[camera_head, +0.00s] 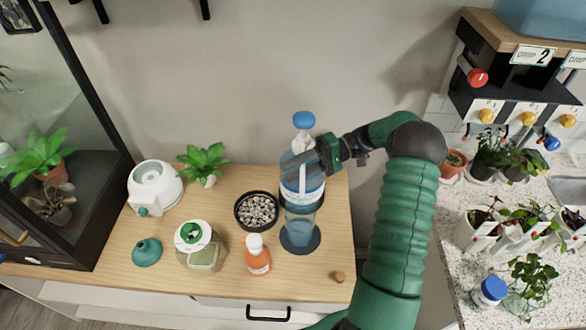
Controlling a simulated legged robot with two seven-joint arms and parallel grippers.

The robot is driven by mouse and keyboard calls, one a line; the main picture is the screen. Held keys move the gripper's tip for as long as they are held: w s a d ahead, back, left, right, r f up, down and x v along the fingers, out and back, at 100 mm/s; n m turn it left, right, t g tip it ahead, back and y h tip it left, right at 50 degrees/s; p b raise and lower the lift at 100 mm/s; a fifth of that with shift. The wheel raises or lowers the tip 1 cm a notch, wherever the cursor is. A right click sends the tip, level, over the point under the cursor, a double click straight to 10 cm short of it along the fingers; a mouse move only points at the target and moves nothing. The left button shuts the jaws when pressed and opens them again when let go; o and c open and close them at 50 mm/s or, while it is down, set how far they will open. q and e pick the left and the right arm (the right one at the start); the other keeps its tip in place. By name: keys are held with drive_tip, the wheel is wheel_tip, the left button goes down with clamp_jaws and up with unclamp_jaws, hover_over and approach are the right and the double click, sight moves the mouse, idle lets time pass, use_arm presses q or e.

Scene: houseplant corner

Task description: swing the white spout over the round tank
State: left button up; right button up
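A white round tank-like vessel (155,190) with a round top opening and a small teal knob low on its front stands at the left of the wooden cabinet top. A tall clear-blue bottle (302,195) has a white neck piece (302,144) under a blue cap; I cannot tell whether this piece is the spout. My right gripper (308,160) is at the bottle's upper part, with a dark finger across its front. The far finger is hidden, so its grip is unclear. The bottle's lower end is over a dark blue disc. My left gripper is out of view.
A small plant (204,162), a pebble dish (257,211), an orange bottle (257,255), a green-lidded jar (203,248) and a teal cone (147,252) occupy the cabinet top (225,285). A glass case (50,130) borders the left. A dispenser rack (515,85) and potted plants stand right.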

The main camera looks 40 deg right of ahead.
drive_tip(key=v, duration=1.2)
drive_tip(key=shift+f, duration=0.1)
